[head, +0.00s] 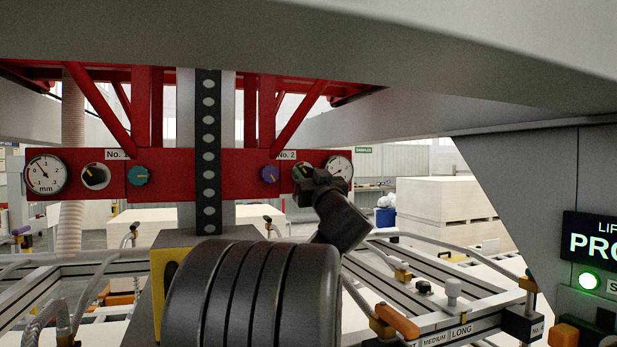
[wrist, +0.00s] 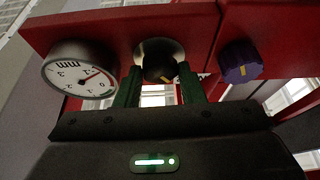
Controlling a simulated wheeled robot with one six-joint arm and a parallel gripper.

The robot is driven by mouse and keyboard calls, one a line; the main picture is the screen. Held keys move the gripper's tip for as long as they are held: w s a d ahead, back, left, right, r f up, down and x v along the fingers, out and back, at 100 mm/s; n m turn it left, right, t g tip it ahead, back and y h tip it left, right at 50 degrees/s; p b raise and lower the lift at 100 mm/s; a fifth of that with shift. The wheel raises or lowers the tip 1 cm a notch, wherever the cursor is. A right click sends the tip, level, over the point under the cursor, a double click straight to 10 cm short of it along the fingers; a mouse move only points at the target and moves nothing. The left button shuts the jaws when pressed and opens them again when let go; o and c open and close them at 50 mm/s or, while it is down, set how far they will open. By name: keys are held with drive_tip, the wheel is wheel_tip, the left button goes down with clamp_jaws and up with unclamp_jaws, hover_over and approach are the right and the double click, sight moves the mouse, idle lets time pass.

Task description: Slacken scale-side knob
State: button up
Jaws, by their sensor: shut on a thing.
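A black knob with a yellow pointer mark sits on the red beam (head: 205,160), between a round white gauge and a purple knob. In the wrist view the black knob (wrist: 158,58) is between my green fingers, and its mark points down and to the right. My gripper (wrist: 161,78) is shut on it. In the head view my gripper (head: 310,178) covers much of this knob. The gauge (wrist: 80,76) beside it appears upside down in the wrist view, and the purple knob (wrist: 240,64) is free. In the head view this gauge (head: 340,167) is partly hidden.
On the beam's left, near the No. 1 label (head: 117,155), are another gauge (head: 45,174), a black knob (head: 96,176) and a teal knob (head: 138,176). Rails with orange clamps (head: 398,322) lie below.

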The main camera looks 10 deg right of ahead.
drive_tip(key=n+y+p, duration=0.1)
drive_tip(key=n, duration=0.1)
drive_tip(key=n+g+y, duration=0.1)
drive_tip(key=n, duration=0.2)
drive_tip(key=shift+d+r+y+p, duration=0.1)
drive_tip(key=shift+d+y+p, duration=0.05)
drive_tip(key=shift+y+p, duration=0.2)
drive_tip(key=shift+n+g+y+p, duration=0.65)
drive_tip(key=shift+n+y, duration=0.3)
drive_tip(key=shift+n, duration=1.65)
drive_tip(key=o, duration=1)
drive_tip(key=shift+s, duration=0.1)
drive_tip(key=b+v, duration=0.4)
drive_tip(key=v, duration=0.9)
drive_tip(key=shift+s+d, duration=0.2)
drive_tip(key=shift+s, duration=0.1)
